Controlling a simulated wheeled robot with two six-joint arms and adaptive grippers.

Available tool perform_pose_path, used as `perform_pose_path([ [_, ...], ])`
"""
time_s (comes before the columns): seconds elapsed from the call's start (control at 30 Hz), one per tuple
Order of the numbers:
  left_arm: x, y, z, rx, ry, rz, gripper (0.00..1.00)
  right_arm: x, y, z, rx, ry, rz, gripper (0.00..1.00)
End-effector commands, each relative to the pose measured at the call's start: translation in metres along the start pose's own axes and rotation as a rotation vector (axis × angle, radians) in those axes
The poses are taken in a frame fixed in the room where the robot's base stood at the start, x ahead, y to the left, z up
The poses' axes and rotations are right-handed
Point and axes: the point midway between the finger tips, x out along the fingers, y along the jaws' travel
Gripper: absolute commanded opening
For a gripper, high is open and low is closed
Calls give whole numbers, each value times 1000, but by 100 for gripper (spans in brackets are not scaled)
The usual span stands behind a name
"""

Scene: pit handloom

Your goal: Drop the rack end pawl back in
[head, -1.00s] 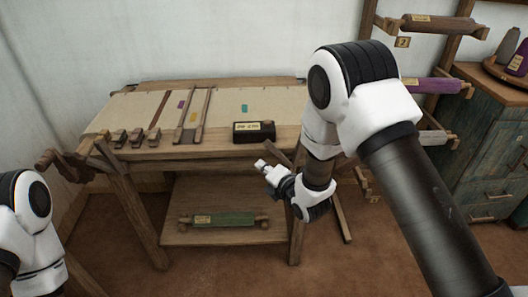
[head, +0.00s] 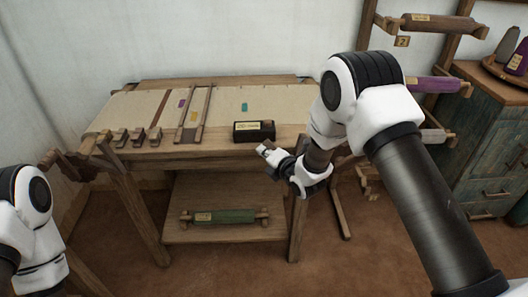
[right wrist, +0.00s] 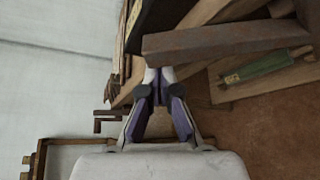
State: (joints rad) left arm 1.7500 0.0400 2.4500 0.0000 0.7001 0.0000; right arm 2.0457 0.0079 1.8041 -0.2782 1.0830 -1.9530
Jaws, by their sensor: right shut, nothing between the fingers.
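My right gripper (head: 263,149) is shut and empty, in front of the loom's right front corner, below and right of a dark box. In the right wrist view its fingertips (right wrist: 158,75) are together just below a rusty brown bar (right wrist: 228,40). I cannot tell whether they touch it, or whether this bar is the rack end pawl. The loom's right end is partly hidden behind my right arm in the head view. My left gripper is out of view; only part of its arm shows at the left edge.
The dark labelled box (head: 254,131) stands on the loom's front edge. Several small wooden blocks (head: 137,137) sit at the front left. A green roll (head: 224,216) lies on the lower shelf (head: 195,235). A drawer cabinet (head: 490,140) and roller rack stand right.

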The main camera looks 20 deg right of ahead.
Motion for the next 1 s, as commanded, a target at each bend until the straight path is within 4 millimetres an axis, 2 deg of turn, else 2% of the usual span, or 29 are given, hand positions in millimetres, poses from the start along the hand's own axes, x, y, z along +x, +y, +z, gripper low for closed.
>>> perform_pose_path([
  [0.37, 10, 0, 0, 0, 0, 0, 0, -7, 1, 13, 103, -3, 61, 0],
  [0.73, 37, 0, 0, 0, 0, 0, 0, -26, 1, 45, 370, -3, 223, 0],
  [1.0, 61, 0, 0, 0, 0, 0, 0, -42, -7, 69, 581, -3, 349, 0],
])
